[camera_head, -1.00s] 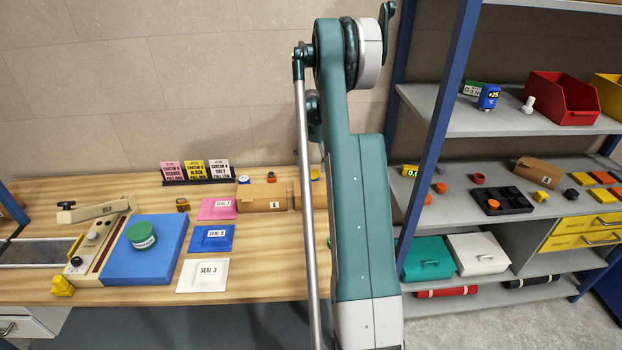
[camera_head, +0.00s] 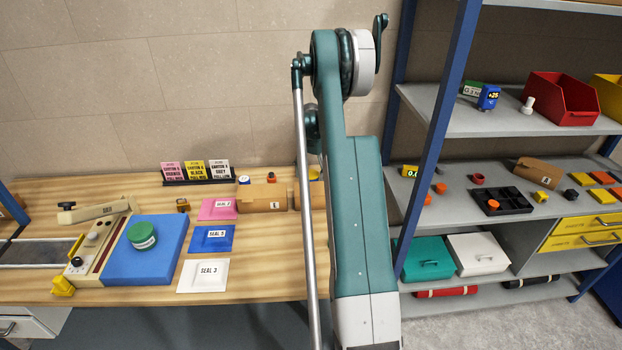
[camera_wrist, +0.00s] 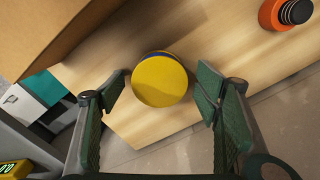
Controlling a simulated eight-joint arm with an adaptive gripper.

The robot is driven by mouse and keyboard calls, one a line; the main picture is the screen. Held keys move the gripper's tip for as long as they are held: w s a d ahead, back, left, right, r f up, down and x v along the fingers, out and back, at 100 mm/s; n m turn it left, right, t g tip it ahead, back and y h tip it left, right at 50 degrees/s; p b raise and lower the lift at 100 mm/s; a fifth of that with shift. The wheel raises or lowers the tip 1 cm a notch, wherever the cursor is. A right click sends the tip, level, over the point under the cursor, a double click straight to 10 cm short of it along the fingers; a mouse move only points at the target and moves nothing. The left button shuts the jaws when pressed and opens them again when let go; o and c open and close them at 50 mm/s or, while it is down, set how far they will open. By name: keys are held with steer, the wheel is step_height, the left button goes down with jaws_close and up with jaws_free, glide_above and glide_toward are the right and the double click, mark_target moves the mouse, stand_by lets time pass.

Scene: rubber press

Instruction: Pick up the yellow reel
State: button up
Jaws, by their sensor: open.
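The yellow reel (camera_wrist: 160,81) stands on the wooden bench (camera_wrist: 215,45) in the wrist view, its round yellow top facing the camera and a dark blue band showing below it. In the head view only a bit of yellow (camera_head: 315,173) shows beside my arm, probably the same reel; my arm hides the rest. My gripper (camera_wrist: 162,92) is open and empty in the wrist view, with one green-padded finger to the left of the reel and one to the right. I cannot tell how far above the reel the fingertips are. The gripper is hidden in the head view.
A cardboard box (camera_wrist: 60,35) stands close at the upper left in the wrist view. An orange and black object (camera_wrist: 285,14) is at the upper right. The bench edge is near the reel. A shelf rack (camera_head: 440,130) stands right of my arm.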

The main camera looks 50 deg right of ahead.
steer(key=shift+f, duration=0.45)
steer(key=c, duration=1)
